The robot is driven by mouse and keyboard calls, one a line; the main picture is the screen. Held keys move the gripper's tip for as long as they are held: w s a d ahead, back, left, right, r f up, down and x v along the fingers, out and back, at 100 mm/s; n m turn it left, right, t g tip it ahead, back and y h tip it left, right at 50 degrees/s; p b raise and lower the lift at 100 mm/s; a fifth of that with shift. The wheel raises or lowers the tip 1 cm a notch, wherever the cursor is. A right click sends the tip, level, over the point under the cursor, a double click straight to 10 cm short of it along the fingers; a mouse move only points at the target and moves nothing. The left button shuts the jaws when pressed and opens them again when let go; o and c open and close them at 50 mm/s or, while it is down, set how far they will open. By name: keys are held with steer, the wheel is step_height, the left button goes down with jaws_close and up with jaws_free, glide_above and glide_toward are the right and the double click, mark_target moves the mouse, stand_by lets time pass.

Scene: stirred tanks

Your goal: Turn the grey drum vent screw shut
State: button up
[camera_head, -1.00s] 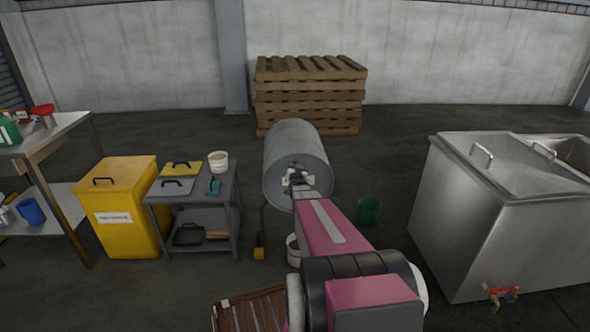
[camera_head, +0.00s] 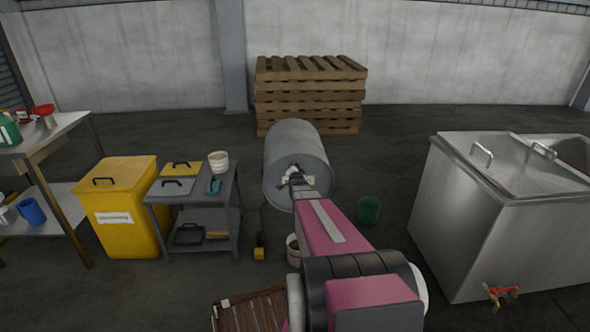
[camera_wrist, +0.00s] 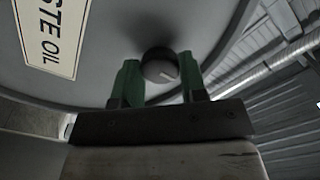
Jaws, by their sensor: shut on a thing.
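The grey drum (camera_head: 296,152) lies on its side ahead of me, its round end facing me. In the wrist view the drum end (camera_wrist: 200,22) carries a label (camera_wrist: 54,32) with the words "STE OIL" showing. The vent screw (camera_wrist: 160,66) is a small dark round knob on that end, with a pale mark on its face. My gripper (camera_wrist: 158,85) has a green finger on each side of the knob and is shut on it. In the head view my gripper (camera_head: 294,176) is at the drum end, and my arm hides part of it.
A grey cart (camera_head: 205,205) and a yellow bin (camera_head: 125,210) stand to the left. A green bucket (camera_head: 368,211) is on the floor right of the drum. A large steel tank (camera_head: 480,235) stands farther right. Stacked pallets (camera_head: 310,95) are behind the drum.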

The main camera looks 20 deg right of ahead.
steer(key=o, duration=0.9)
steer(key=shift+s, duration=0.15)
steer(key=v, duration=1)
steer(key=shift+s+a, duration=0.1)
steer(key=shift+s, duration=0.25)
steer(key=s+a+f+n+g+y, duration=0.4)
steer(key=s+a+n+g, duration=0.3)
steer(key=a, duration=0.5)
steer(key=s+a+n+g, duration=0.1)
steer(key=s+a+g, duration=0.1)
steer(key=s, duration=0.3)
steer(key=s+a+r+n+g, duration=0.1)
steer(key=s+a+n+g, duration=0.1)
steer(key=s+a+g, duration=0.1)
steer(key=s+a+r+n+g+y, duration=0.1)
steer(key=s+a+n+g, duration=0.1)
steer(key=s+g, duration=0.3)
steer(key=shift+s+a, duration=0.35)
steer(key=shift+s, duration=0.4)
steer(key=shift+s+a, duration=0.3)
steer(key=shift+s, duration=0.45)
